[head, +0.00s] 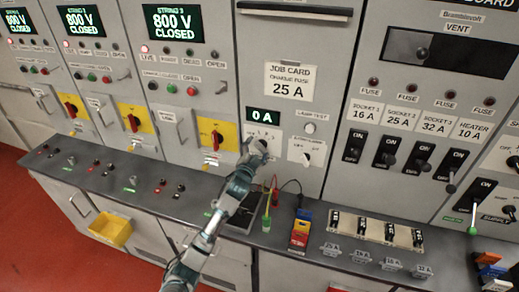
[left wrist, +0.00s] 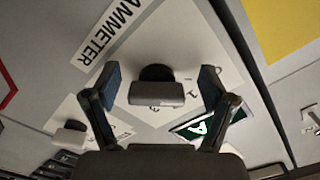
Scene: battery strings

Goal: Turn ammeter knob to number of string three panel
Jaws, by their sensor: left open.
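The ammeter knob (left wrist: 157,94) is a grey bar on a dark round base, on a white plate marked AMMETER (left wrist: 110,35) in the left wrist view. My left gripper (head: 257,147) is open in front of the ammeter plate, under the green "0 A" display (head: 263,116), and hides the knob in the head view. In the left wrist view its two fingers (left wrist: 160,80) stand on either side of the knob, with gaps showing. Most digits around the knob are hidden or unreadable. The string 3 panel (head: 173,23) reads 800 V CLOSED. My right gripper is not in view.
Another knob (head: 306,158) and a lamp test button (head: 310,128) sit right of the ammeter. A red rotary switch on yellow (head: 217,135) is close on the left. Below, the grey ledge holds test leads (head: 267,222), coloured blocks (head: 301,230) and a fuse row (head: 376,230).

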